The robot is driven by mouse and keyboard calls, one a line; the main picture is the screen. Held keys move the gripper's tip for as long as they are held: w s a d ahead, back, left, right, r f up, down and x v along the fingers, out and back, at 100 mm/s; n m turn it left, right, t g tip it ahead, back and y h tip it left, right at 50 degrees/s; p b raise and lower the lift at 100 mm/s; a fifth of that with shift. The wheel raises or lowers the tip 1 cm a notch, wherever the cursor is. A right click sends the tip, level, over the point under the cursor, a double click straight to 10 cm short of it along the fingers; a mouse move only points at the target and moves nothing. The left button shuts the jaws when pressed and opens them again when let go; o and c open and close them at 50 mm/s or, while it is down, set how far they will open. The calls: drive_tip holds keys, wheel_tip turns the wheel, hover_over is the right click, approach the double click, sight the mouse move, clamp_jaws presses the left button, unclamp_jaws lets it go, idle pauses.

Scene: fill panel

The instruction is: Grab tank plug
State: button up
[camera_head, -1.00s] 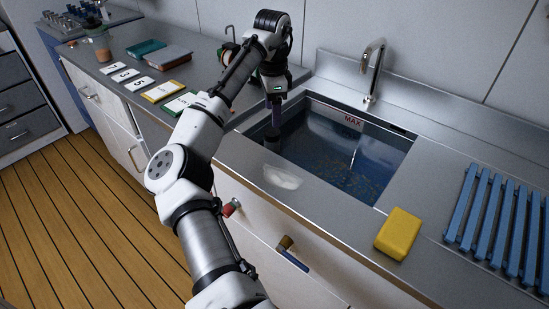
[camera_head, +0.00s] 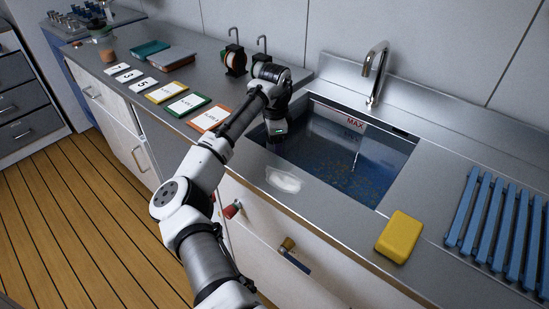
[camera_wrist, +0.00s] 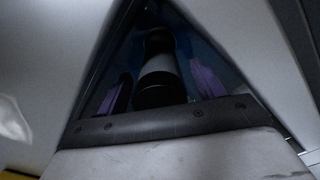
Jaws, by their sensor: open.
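The tank plug (camera_wrist: 158,68), a dark cylinder with a grey band, stands at the left end of the water-filled sink (camera_head: 400,160). In the wrist view it lies between the two purple fingers of my gripper (camera_wrist: 161,88), which are open with one on each side. A gap shows between the plug and each finger. In the head view my wrist (camera_head: 276,128) is low over the sink's left corner and hides the plug and fingers.
The steel faucet (camera_head: 376,75) stands behind the sink. A yellow sponge (camera_head: 399,235) and a blue rack (camera_head: 500,225) are to the right. A pale soap-like piece (camera_head: 284,180) lies on the front edge. Two reels (camera_head: 235,60) with hooks stand behind my arm.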

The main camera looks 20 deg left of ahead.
clamp_jaws()
idle(0.3)
